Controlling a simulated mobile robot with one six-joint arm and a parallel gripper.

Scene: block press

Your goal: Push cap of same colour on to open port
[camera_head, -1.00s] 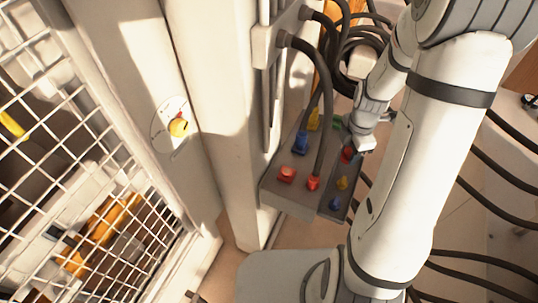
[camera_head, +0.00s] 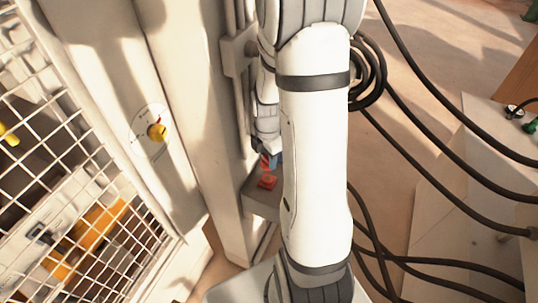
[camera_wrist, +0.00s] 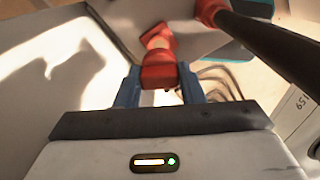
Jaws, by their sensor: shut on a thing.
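My gripper (camera_wrist: 160,80) has its two blue fingers shut on a red cap (camera_wrist: 158,70) in the wrist view. A red port (camera_wrist: 157,37) on the grey block (camera_wrist: 190,42) shows just beyond the cap. The cap and port overlap in this view, and I cannot tell whether they touch. In the head view, my gripper (camera_head: 268,160) is just above the red port (camera_head: 267,181) on the block (camera_head: 261,204). My arm hides most of the block and the cap tray.
A red plug (camera_wrist: 209,10) with a thick black cable (camera_wrist: 262,42) is to the right of the port. A pale post (camera_head: 215,110) stands left of the block. Black cables (camera_head: 430,125) hang at right.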

